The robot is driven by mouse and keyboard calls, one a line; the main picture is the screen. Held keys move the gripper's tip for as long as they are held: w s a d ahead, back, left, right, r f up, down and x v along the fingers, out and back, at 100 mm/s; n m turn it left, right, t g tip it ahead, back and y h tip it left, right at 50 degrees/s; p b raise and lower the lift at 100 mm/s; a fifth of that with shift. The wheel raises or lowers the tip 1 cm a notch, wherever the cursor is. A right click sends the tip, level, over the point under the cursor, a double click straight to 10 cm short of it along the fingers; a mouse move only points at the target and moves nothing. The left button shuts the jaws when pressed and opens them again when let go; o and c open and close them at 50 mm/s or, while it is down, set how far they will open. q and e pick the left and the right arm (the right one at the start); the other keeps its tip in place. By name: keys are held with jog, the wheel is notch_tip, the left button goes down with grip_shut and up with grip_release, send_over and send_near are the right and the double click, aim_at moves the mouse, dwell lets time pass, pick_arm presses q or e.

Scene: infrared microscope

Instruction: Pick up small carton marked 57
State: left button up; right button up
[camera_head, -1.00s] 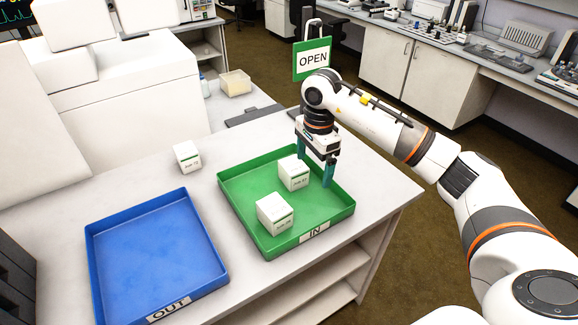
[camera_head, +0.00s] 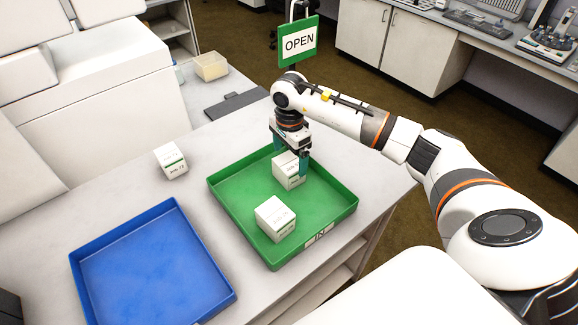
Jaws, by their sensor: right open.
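Two small white cartons with green bands stand in the green IN tray (camera_head: 232,215). The rear carton (camera_head: 286,177) is by my right gripper (camera_head: 291,160), and the front carton (camera_head: 274,219) is near the tray's front wall. A third white carton (camera_head: 171,161) stands on the table, left of the green tray. The printed numbers are too small to read surely, so I cannot tell which is 57. My right gripper points down with its fingers open around the rear carton's upper part; whether they touch it I cannot tell. My left gripper is not in view.
The blue tray (camera_head: 150,265) is empty at the front left. A green OPEN sign (camera_head: 299,42) stands behind my right arm. A large white instrument (camera_head: 95,85) fills the back left. White table is bare between the trays.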

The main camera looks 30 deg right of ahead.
aim_at(289, 162)
jog(key=shift+f, duration=0.3)
notch_tip(289, 162, down, 4)
jog(key=shift+a+r+p, duration=0.15)
jog(key=shift+r+p, duration=0.05)
jog(key=shift+p, duration=1.05)
jog(key=shift+f, duration=0.55)
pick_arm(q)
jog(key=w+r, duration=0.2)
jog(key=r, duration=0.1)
pick_arm(e)
jog(key=shift+f, duration=0.1)
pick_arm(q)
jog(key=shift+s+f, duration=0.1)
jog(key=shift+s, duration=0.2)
pick_arm(e)
jog(key=c, duration=1.1)
